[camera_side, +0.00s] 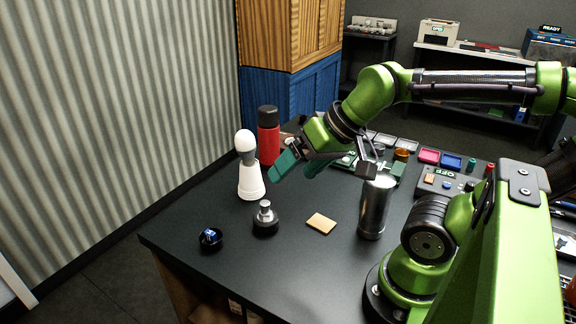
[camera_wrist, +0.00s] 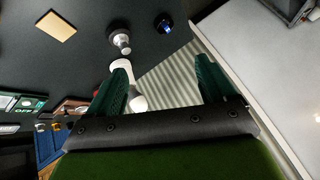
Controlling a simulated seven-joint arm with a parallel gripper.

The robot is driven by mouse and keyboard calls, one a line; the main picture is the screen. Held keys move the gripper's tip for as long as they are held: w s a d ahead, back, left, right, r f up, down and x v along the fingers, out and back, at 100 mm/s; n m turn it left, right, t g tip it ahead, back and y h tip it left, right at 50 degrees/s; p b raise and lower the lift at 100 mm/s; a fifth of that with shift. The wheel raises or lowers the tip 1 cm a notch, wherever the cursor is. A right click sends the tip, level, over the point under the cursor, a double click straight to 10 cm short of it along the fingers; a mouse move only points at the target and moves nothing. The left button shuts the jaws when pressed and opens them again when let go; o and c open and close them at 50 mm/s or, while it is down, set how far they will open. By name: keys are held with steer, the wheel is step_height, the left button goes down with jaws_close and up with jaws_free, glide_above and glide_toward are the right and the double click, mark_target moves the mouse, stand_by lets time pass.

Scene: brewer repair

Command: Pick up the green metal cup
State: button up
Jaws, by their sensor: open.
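My gripper (camera_side: 292,172) is open and empty. Its two teal fingers are spread above the table, near the white stand with a round white top (camera_side: 247,165). In the wrist view the gripper (camera_wrist: 160,72) shows the white stand (camera_wrist: 138,103) beyond the left finger, partly hidden by it. A shiny silver metal cylinder (camera_side: 375,210) stands upright on the table to the right of the gripper, below my arm. I cannot make out a clearly green cup in either view; the area behind my arm is partly hidden.
On the dark table (camera_side: 290,275) are a red bottle with black cap (camera_side: 268,140), a black-based metal knob (camera_side: 265,220), a small black bowl with blue inside (camera_side: 210,238) and a tan square (camera_side: 321,223). Coloured trays (camera_side: 429,156) and a control box (camera_side: 440,182) sit at the right.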

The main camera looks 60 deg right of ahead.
steer(key=d+f+m+g+h, duration=0.2)
steer(key=d+f+m+g, duration=0.15)
steer(key=d, duration=1.65)
steer(key=s+d+f+n+g, duration=0.35)
steer(key=s+d+n, duration=0.3)
steer(key=d, duration=0.45)
steer(key=shift+m, duration=0.4)
steer(key=f, duration=1)
steer(key=shift+s+d+f, duration=0.15)
steer(key=shift+s+f, duration=0.05)
steer(key=shift+s, duration=0.15)
steer(key=f, duration=0.5)
steer(key=shift+w, duration=0.2)
